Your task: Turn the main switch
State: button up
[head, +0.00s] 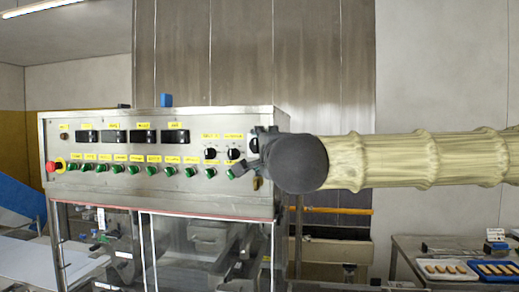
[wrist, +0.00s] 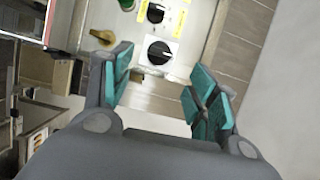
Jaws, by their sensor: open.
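The control panel (head: 110,185) is a steel box with displays, buttons and knobs. At its right end, a black rotary knob on a white square plate (wrist: 160,52) shows in the wrist view; it looks like the main switch, though I cannot read its label. In the head view my gripper mostly hides it. My gripper (head: 250,153) is at the panel's right end, pointing left. In the wrist view its teal-padded fingers (wrist: 160,82) are apart and empty, with the knob beyond the gap between them. I see no contact with the knob.
Another black knob (wrist: 155,13) and a brass-coloured fitting (wrist: 103,37) are close by. A row of green buttons (head: 152,171) and a red emergency stop (head: 51,167) are on the panel. A table with trays (head: 447,270) is at the lower right.

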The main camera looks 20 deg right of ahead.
jog(key=shift+v, duration=1.3)
jog(key=shift+w+f, duration=0.1)
